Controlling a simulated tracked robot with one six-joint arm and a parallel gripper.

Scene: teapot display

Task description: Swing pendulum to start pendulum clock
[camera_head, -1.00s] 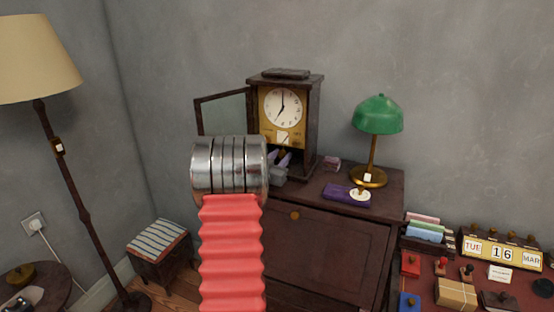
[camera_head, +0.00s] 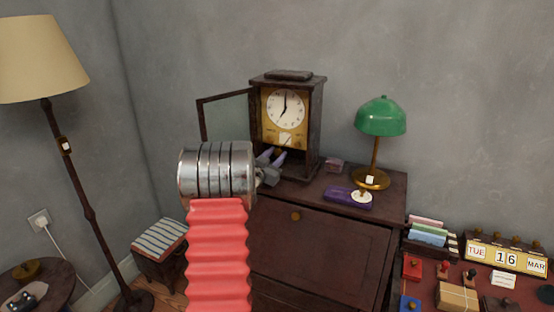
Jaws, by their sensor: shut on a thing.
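The pendulum clock (camera_head: 285,110) stands on the dark wooden cabinet, its white dial facing me. Its glass door (camera_head: 225,117) hangs open to the left. My gripper (camera_head: 277,157) is at the open lower part of the clock case, with its pale purple fingers inside the opening. The fingers are close together around a small gold pendulum bob (camera_head: 278,152), which shows only in part. My metal wrist and red sleeve hide the lower left of the clock and part of the cabinet front.
A floor lamp (camera_head: 42,60) stands at left. A red desk with a calendar (camera_head: 505,255) is at right.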

